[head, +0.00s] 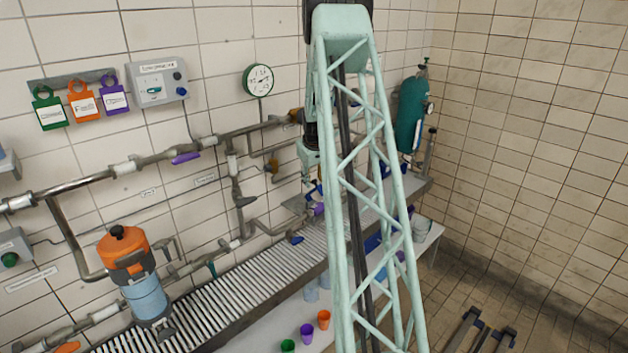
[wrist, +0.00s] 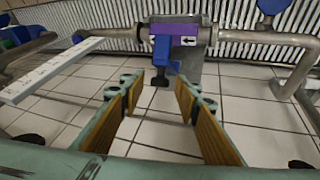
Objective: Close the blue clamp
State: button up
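The blue clamp (wrist: 161,47) shows in the wrist view at upper middle. It hangs in front of a purple block with a white arrow label (wrist: 188,41), on a grey pipe. A dark knob sits at its lower end. My gripper (wrist: 157,86) is open, its two fingers with yellow-orange inner pads spread apart. The clamp appears beyond the fingertips, between them in the picture; no contact shows. In the head view, small blue and purple parts (head: 318,208) show beside my lattice arm, which hides much of that area. I cannot make out the fingers there.
A grey pipe (wrist: 262,40) runs right from the clamp, with a blue handle (wrist: 273,7) above. A pale ruled bar (wrist: 45,72) lies at left. In the head view, a slatted conveyor-like bench (head: 240,290) runs under the wall pipes. A teal cylinder (head: 410,115) stands behind at right.

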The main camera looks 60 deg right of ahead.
grip_shut()
